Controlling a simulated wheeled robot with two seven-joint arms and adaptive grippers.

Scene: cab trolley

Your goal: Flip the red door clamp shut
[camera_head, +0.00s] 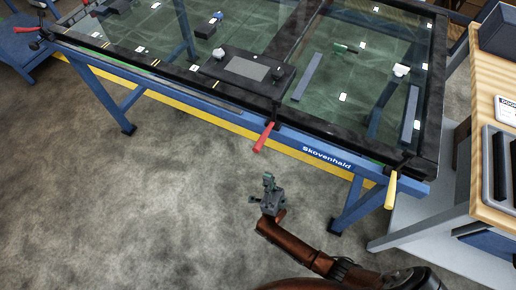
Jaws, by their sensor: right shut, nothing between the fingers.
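The red door clamp (264,137) is at the front edge of the black door frame (292,115), near the middle of the trolley. Its red handle sticks out from the edge towards me and slopes down. My right gripper (266,183) is below the clamp in the picture, apart from it, over the floor. It is shut and empty. My left gripper is not in view.
The blue trolley (250,134) carries the dark glass door. A yellow-handled clamp (391,190) is at its right front corner, and another red handle (25,29) is at the far left. A wooden bench (490,110) stands at the right. The floor in front is clear.

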